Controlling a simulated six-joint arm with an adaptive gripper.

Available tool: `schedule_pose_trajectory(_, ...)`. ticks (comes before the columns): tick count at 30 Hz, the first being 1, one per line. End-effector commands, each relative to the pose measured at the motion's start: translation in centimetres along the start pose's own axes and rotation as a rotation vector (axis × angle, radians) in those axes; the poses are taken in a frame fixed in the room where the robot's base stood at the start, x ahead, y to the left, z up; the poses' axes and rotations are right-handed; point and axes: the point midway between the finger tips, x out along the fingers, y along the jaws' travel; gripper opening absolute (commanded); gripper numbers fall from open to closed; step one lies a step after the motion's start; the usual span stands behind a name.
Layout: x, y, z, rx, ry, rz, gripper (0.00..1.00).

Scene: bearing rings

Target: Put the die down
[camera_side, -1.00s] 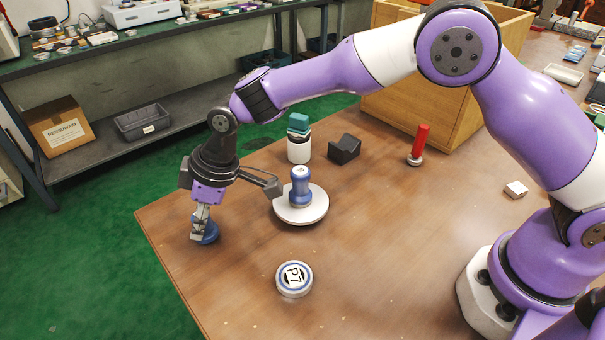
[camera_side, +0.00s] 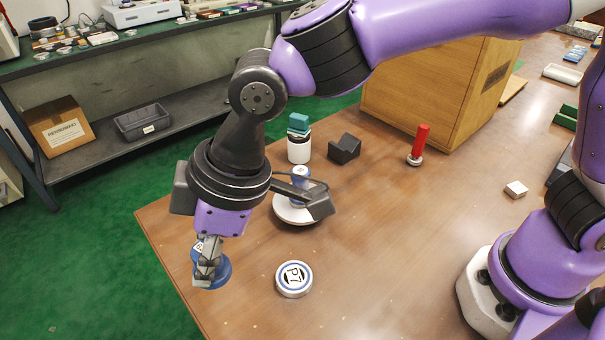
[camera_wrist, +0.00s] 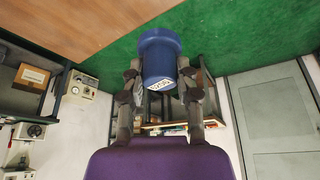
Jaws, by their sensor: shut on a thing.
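The die is a blue flanged cylinder with a small white label. It shows in the side view (camera_side: 222,272) at the lower left and in the wrist view (camera_wrist: 158,52) at the top centre. My gripper (camera_side: 208,272) is shut on it, with one finger on each side in the wrist view (camera_wrist: 160,80). In the side view, the die appears over the table's left edge, left of a round disc marked P7 (camera_side: 294,280). Its height above the table is hard to judge. My fingers hide part of the die.
A white round base (camera_side: 296,214) with a blue post (camera_side: 300,172) stands behind my gripper, partly hidden. Behind it are a teal-topped white jar (camera_side: 299,148), a black V-shaped block (camera_side: 344,149), a red-handled tool (camera_side: 420,142) and a wooden box (camera_side: 420,100).

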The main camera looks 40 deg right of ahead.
Motion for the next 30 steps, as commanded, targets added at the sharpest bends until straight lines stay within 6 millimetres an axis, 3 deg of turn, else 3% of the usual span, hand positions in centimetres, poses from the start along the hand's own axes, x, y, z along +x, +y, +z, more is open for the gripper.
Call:
schedule_pose_trajectory(6, 0.1, -2.4, 3.6, -0.098, 0.004, -0.038, 0.0)
schedule_pose_trajectory(12, 3.0, -2.9, 5.6, -0.118, 0.0, -0.048, 0.0)
schedule_pose_trajectory(22, 7.1, -2.9, 7.2, -0.116, 0.002, -0.047, 0.0)
schedule_pose_trajectory(30, 7.4, -2.9, 7.3, -0.117, 0.006, -0.046, 0.0)
